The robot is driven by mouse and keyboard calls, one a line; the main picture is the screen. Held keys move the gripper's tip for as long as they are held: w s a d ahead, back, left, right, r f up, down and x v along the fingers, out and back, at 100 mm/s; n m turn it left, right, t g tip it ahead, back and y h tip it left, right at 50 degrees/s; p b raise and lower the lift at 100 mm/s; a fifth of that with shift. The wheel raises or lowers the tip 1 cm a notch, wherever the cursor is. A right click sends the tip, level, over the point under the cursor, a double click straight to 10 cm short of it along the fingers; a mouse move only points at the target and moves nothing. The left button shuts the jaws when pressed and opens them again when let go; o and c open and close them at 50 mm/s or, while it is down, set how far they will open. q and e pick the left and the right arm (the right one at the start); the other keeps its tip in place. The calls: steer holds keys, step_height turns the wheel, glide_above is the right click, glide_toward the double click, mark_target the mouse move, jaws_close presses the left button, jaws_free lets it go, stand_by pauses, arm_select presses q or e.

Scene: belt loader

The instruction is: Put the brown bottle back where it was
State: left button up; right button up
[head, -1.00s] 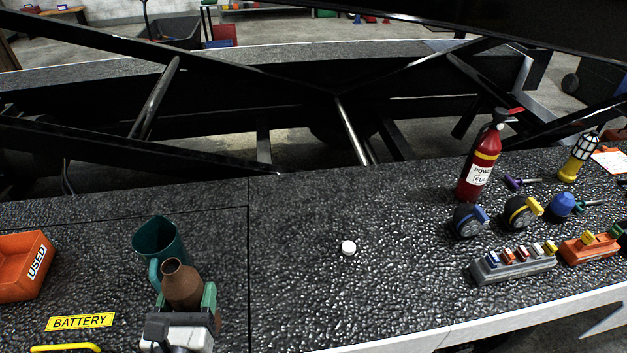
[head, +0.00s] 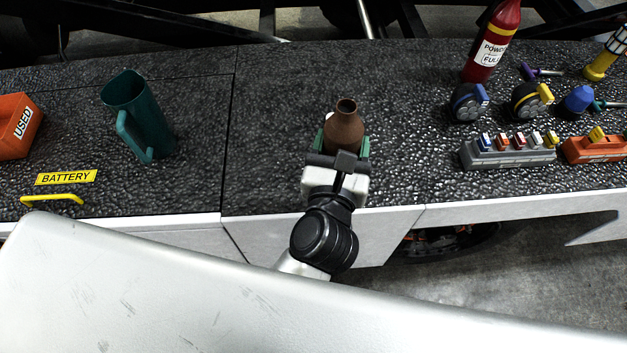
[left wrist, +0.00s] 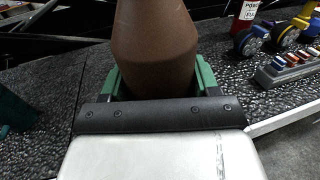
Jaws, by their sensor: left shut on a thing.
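The brown bottle (head: 345,128) stands upright in my left gripper (head: 337,150), over the dark pebbled deck right of the panel seam. The green fingers are shut around its lower body, one on each side. In the left wrist view the bottle (left wrist: 155,50) fills the space between the fingers (left wrist: 158,80). Its base is hidden by the gripper, so I cannot tell whether it touches the deck. My right gripper is not in view.
A teal jug (head: 142,115) stands left of the seam, near an orange USED bin (head: 14,135) and a yellow BATTERY label (head: 66,177). A red extinguisher-like bottle (head: 492,48), tape reels (head: 468,103) and a grey rack (head: 508,152) are to the right.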

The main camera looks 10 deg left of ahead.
arm_select(q)
steer(key=shift+w+a+f, duration=0.1)
steer(key=shift+w+f, duration=0.05)
steer(key=shift+w, duration=0.05)
steer(key=w+a+f+b, duration=0.1)
steer(key=w+a+f, duration=0.3)
steer(key=a+f, duration=0.6)
steer(key=shift+w+f, duration=0.3)
steer(key=shift+w, duration=0.05)
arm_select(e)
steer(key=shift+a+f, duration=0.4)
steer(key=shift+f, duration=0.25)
arm_select(q)
steer(key=shift+f, duration=0.15)
steer(key=o, duration=1.2)
steer(key=shift+c, duration=0.2)
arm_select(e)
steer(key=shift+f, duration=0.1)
